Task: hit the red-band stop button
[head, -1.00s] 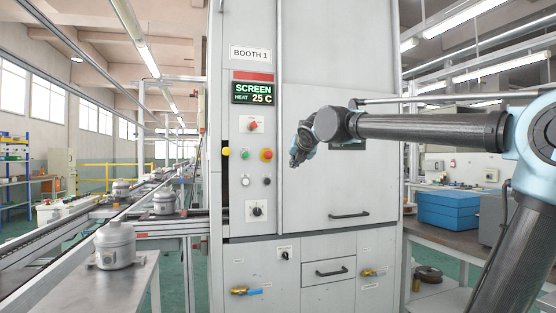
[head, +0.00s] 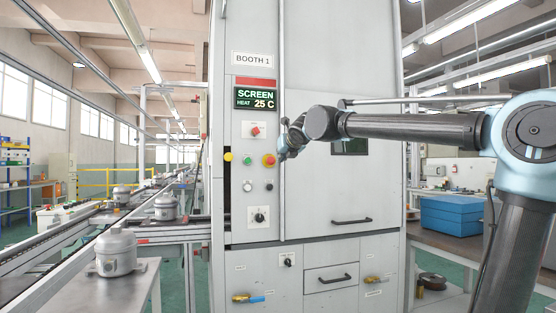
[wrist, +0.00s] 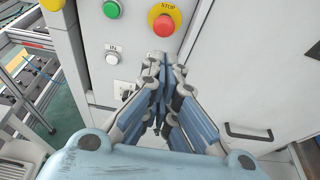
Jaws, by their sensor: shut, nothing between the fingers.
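The stop button (head: 269,160) is a red mushroom head on a yellow surround, on the grey panel of Booth 1. A red band (head: 255,82) runs across that panel above the screen. In the wrist view the button (wrist: 164,25) is at the top centre, under the word STOP. My gripper (head: 284,154) is just right of the button in the head view. In the wrist view my gripper (wrist: 163,62) is shut and empty, its tips just below the button. The gap in depth between tips and button is hard to judge.
A green button (wrist: 112,9) and a yellow button (wrist: 52,4) are left of the stop button. A white button (wrist: 112,58) and a black knob (head: 259,217) lie below. Another red control (head: 255,130) is above. A door handle (head: 351,221) sticks out at the right.

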